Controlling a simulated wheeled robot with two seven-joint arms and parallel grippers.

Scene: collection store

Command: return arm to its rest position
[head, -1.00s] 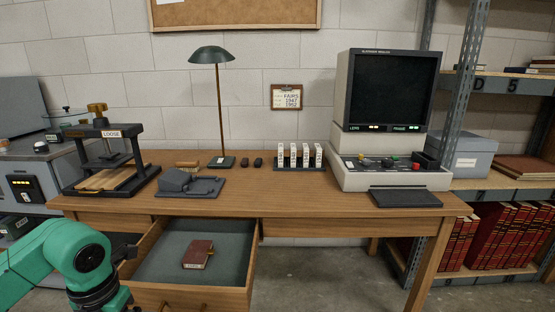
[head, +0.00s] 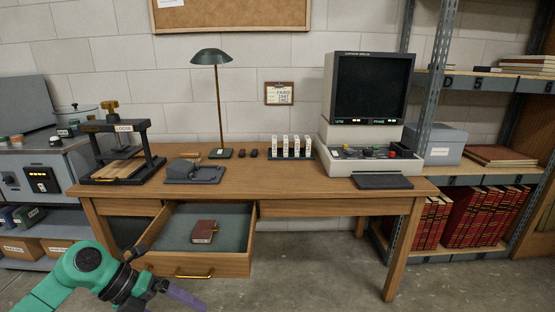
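My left arm comes in at the lower left of the head view, green with a black wrist. My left gripper (head: 158,284) is low, in front of the drawer's left part, and is seen partly from behind. A purple-grey piece shows at its end near the bottom edge; I cannot tell what it is or whether the fingers are apart. My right arm and gripper are not in view. The open drawer (head: 215,265) holds a dark red book (head: 204,231) lying flat.
The wooden desk (head: 290,192) carries a press (head: 120,150), a green lamp (head: 211,57), a row of white labelled pieces (head: 291,147) and a microfilm reader (head: 368,88). Shelves with red volumes (head: 470,217) stand right. The floor (head: 310,275) in front is clear.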

